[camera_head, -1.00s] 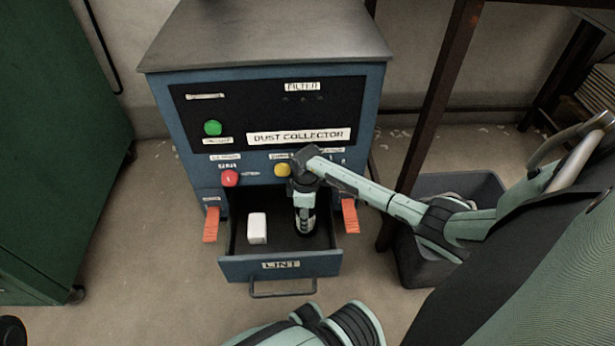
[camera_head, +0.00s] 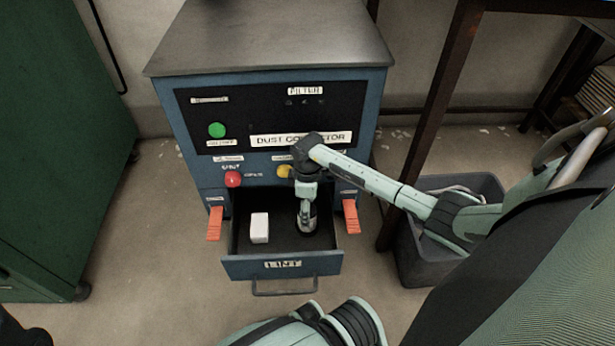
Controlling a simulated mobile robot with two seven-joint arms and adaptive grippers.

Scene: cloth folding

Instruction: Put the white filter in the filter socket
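The white filter (camera_head: 259,228) looks like a small white block. It stands in the open drawer labelled LINT (camera_head: 282,266), on the left side of its floor. A label reading FILTER (camera_head: 305,91) is on the cabinet's black front panel, with a row of small dark marks (camera_head: 304,102) below it; I cannot make out a socket opening there. My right gripper (camera_head: 307,222) points down into the right side of the drawer, to the right of the filter and apart from it. Its fingers are too small and dark to tell open from shut. My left gripper is not in view.
The blue dust collector (camera_head: 185,130) has a green button (camera_head: 217,130), a red knob (camera_head: 233,179) and a yellow one (camera_head: 284,171). Orange tabs (camera_head: 215,223) flank the drawer. A grey bin (camera_head: 440,270) and a table leg (camera_head: 436,110) stand right. A green cabinet (camera_head: 60,150) stands left.

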